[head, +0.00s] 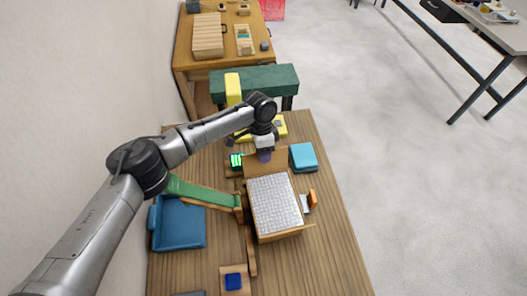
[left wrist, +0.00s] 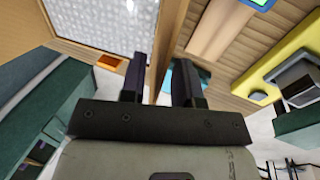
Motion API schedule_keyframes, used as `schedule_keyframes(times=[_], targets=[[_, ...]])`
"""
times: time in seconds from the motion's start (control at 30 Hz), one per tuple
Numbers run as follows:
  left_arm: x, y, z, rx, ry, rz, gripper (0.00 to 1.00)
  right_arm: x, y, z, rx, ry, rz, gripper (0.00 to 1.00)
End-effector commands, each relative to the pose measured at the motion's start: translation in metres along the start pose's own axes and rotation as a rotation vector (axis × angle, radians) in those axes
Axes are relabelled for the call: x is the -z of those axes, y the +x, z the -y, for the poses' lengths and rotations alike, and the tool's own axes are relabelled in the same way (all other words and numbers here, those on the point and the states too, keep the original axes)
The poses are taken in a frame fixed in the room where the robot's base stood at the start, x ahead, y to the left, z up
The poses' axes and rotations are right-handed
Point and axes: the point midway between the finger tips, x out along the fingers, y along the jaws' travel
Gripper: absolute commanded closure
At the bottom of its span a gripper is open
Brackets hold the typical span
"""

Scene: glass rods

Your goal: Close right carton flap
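The carton (head: 302,228) stands on the wooden table, its open top showing a white bubble-textured layer (head: 274,203). A brown flap (head: 256,168) stands up at its far end, and another brown edge runs along the near end. My left gripper (head: 264,154) is at the far flap's top edge. In the left wrist view my left gripper (left wrist: 160,78) has its two dark fingers apart, with the thin brown flap (left wrist: 166,35) running between them; I cannot tell whether either finger touches it. My right gripper is not in view.
An orange item (head: 312,196) is beside the carton's right side. The table's right front is clear.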

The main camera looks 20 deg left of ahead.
Motion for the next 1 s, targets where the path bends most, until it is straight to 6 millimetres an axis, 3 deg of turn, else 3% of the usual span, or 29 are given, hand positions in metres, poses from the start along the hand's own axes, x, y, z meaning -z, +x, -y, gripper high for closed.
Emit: schedule_keyframes(times=[0.3,0.77,1.0], targets=[[0.000,0.000,0.000,0.000,0.000,0.000,1.00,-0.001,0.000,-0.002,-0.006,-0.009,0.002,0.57],[0.000,-0.001,0.000,0.002,0.000,0.000,1.00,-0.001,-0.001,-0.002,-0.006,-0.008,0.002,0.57],[0.000,-0.006,-0.009,0.064,0.003,0.000,1.00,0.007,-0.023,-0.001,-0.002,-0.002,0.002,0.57]])
